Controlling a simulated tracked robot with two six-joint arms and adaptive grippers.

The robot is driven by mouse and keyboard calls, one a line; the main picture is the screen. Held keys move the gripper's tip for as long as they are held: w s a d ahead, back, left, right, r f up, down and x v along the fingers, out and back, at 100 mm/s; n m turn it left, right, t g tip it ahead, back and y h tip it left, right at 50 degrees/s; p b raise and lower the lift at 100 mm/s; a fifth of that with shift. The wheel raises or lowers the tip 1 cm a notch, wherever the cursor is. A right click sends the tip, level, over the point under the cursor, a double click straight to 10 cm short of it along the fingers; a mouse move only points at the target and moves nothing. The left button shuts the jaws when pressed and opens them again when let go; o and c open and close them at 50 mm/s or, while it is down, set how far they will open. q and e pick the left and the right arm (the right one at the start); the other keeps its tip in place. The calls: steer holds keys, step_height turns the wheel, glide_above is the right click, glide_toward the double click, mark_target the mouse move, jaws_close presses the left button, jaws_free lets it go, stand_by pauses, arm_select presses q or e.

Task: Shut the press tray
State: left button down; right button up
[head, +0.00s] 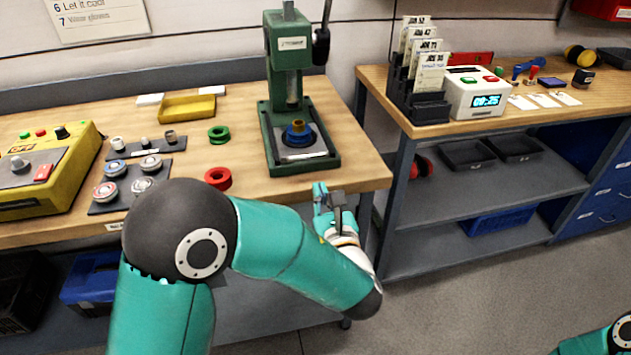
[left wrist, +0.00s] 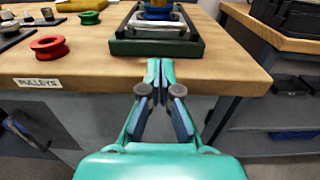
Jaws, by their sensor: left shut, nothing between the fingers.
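The green press (head: 289,95) stands on the wooden bench near its right end. Its tray (head: 303,155), a dark plate with a pale front bar, sits at the press base with a blue and brass piece (head: 298,132) on it. In the left wrist view the tray (left wrist: 158,30) is straight ahead, above the bench edge. My left gripper (head: 320,190) is shut and empty, just in front of the bench edge and below the press base, apart from the tray. Its closed fingers also show in the left wrist view (left wrist: 160,72). My right gripper is out of view.
A red ring (head: 218,178) and a green ring (head: 218,134) lie left of the press. A yellow control box (head: 45,170) stands at the far left. A second bench (head: 520,115) with a clock box (head: 478,92) stands right, across a gap.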

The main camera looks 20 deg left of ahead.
arm_select(q)
steer(key=s+d+r+g+b, duration=0.1)
steer(key=s+d+r+b, duration=0.15)
steer(key=s+d, duration=0.25)
steer(key=shift+h, duration=0.3)
steer(key=p+x, duration=0.1)
steer(key=x, duration=0.3)
steer(key=p+x, duration=0.1)
steer(key=x, duration=0.4)
steer(key=r+x, duration=0.1)
steer(key=x, duration=0.3)
steer(key=shift+w+a+p, duration=0.15)
steer(key=shift+a+p, duration=0.15)
steer(key=shift+p, duration=0.1)
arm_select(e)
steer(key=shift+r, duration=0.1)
